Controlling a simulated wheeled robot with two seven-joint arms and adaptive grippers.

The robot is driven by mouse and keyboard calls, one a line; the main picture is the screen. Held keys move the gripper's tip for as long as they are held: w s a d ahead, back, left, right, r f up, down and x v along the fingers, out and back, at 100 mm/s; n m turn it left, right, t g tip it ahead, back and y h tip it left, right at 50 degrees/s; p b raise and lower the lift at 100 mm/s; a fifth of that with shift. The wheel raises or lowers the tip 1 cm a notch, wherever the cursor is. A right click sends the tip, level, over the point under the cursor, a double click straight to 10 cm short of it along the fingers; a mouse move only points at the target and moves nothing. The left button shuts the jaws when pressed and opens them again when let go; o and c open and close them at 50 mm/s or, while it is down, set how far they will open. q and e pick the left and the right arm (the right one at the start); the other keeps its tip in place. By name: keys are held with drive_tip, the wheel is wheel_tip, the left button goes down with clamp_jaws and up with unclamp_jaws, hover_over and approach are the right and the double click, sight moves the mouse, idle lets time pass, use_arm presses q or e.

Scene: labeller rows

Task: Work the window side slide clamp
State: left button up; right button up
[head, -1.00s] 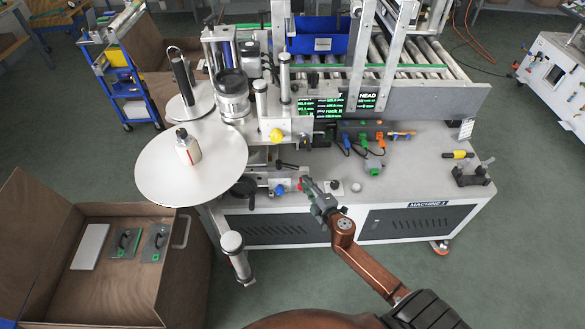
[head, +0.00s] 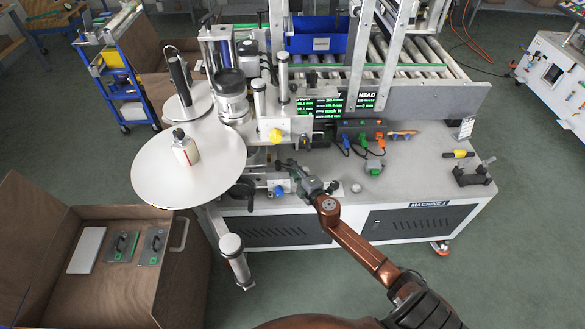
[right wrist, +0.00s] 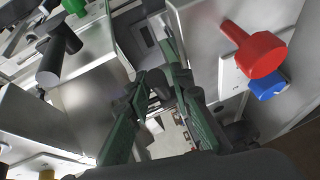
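The machine front (head: 300,172) carries several small clamps and knobs, and I cannot tell for sure which is the window side slide clamp. My right gripper (head: 296,172) reaches in over a small metal assembly with a blue knob (head: 280,190). In the right wrist view the right gripper's green-padded fingers (right wrist: 146,42) stand apart, with grey metal parts between and beyond them. A red knob (right wrist: 256,52) and the blue knob (right wrist: 268,86) sit right of the fingers. A black handle (right wrist: 58,54) is to the left. Contact with any part is unclear. My left gripper is out of view.
A white round disc (head: 170,185) with a bottle (head: 185,147) on it is at the left. An open wooden crate (head: 180,265) stands lower left.

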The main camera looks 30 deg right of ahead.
drive_tip(key=shift+c, duration=0.6)
clamp_jaws()
